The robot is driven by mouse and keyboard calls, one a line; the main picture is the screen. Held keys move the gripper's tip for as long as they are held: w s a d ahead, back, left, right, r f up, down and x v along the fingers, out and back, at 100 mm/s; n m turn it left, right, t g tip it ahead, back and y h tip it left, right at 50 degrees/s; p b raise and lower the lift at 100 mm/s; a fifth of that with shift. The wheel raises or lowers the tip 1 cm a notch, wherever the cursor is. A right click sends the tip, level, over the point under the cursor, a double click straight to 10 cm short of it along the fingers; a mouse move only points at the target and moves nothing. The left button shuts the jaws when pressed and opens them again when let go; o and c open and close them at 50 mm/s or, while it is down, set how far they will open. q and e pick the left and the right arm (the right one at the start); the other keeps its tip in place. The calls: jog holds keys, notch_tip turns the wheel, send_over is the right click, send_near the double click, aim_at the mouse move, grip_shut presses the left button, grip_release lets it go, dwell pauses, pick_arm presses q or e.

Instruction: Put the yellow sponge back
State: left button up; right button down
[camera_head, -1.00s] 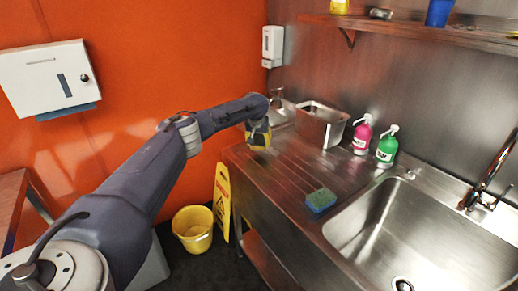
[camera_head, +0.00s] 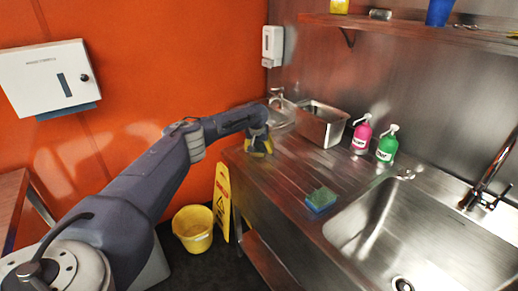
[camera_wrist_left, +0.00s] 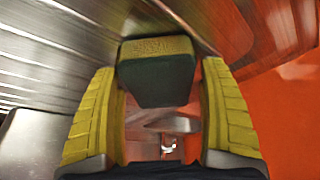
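The yellow sponge (camera_wrist_left: 157,72) shows in the left wrist view as a block with a yellow face and dark green body. It sits between the yellow-padded fingertips of my left gripper (camera_wrist_left: 158,88), which appear closed against its sides. The sponge looks sharp while the background is blurred. In the head view my left gripper (camera_head: 258,147) is at the far left end of the steel counter, and its fingers mostly hide the sponge there. My right gripper is not in view.
A blue sponge with a green top (camera_head: 320,200) lies on the counter (camera_head: 290,178) beside the sink (camera_head: 400,235). A steel bin (camera_head: 322,128), pink bottle (camera_head: 362,135) and green bottle (camera_head: 387,145) stand at the back. A yellow bucket (camera_head: 193,230) and floor sign (camera_head: 222,200) are below.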

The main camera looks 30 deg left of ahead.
pick_arm(q)
jog(key=v, duration=1.2)
jog(key=shift+r, duration=0.15)
dwell(0.5)
